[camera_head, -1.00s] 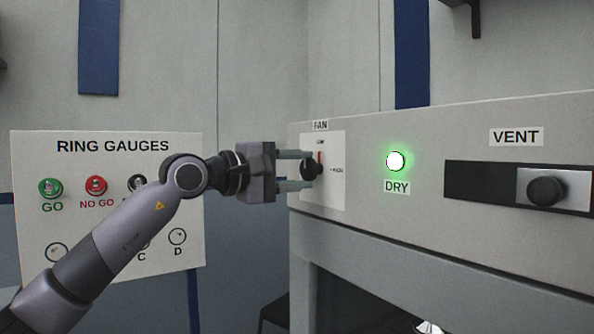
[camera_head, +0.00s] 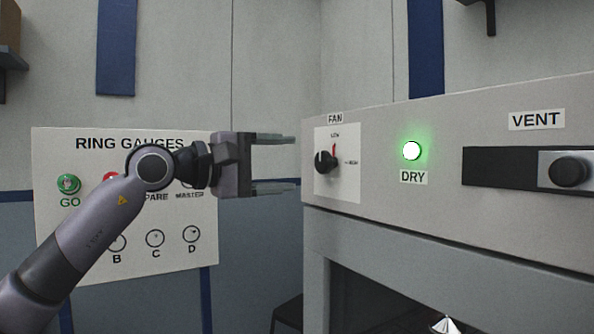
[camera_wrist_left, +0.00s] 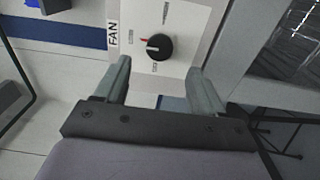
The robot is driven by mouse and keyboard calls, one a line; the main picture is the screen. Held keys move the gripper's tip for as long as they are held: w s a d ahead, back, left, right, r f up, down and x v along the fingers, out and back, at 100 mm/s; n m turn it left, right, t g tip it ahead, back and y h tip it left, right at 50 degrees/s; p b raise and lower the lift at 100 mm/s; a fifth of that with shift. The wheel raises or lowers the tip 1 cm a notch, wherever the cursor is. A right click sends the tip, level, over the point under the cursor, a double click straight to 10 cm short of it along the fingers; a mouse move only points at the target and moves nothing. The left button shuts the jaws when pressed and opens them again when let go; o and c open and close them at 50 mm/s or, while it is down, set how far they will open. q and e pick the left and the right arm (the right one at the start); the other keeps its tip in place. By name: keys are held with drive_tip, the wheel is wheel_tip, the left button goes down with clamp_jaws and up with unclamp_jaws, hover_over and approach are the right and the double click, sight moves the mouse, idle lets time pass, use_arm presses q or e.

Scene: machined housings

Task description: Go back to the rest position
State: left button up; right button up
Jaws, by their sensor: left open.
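My left gripper (camera_head: 272,163) is open and empty, its two fingers apart. It is in front of the ring gauge board and to the left of the fan knob (camera_head: 325,161), with a gap between the fingertips and the knob. In the left wrist view the gripper (camera_wrist_left: 160,80) also shows open, with the black fan knob (camera_wrist_left: 159,47) beyond its fingers, not touching. The knob's red mark points up toward the LOW label in the head view. My right gripper is not in view.
The grey cabinet (camera_head: 470,125) fills the right side, with a lit green DRY lamp (camera_head: 412,151) and a VENT slider (camera_head: 568,172). The RING GAUGES board (camera_head: 75,225) stands behind my left arm. A dark shelf (camera_head: 12,58) is at upper left.

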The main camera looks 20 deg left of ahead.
use_arm(q)
drive_tip(key=shift+s+a, duration=0.15)
drive_tip(key=shift+s, duration=0.1)
drive_tip(key=shift+f, duration=0.1)
drive_tip(key=d+f+n+g+h, duration=0.25)
drive_tip(key=d+f+n, duration=0.25)
drive_tip(key=f, duration=0.3)
drive_tip(key=d+f+n+g+h, duration=0.1)
drive_tip(key=d+f+n+h, duration=0.35)
drive_tip(key=f, duration=0.25)
wheel_tip(320, 180, down, 14)
drive_tip(key=s+n+t+y+p, duration=0.1)
drive_tip(key=n+t+y, duration=0.15)
drive_tip(key=n, duration=0.75)
drive_tip(key=s+n+t+y, duration=0.15)
drive_tip(key=n+t, duration=0.25)
drive_tip(key=n, duration=0.5)
drive_tip(key=s+a+f+n+g+y, duration=0.1)
drive_tip(key=s+a+f+n+y, duration=0.2)
drive_tip(key=s+f+n+y, duration=0.65)
drive_tip(key=s+a+f+n+g+y, duration=0.2)
drive_tip(key=s+a+f+n, duration=0.15)
drive_tip(key=f+n, duration=1.25)
drive_tip(key=s+f+n+g+p, duration=0.1)
drive_tip(key=s+f+n+g, duration=0.2)
drive_tip(key=s+f, duration=0.6)
drive_tip(key=shift+s+n+g, duration=0.4)
drive_tip(key=shift+s+n, duration=0.7)
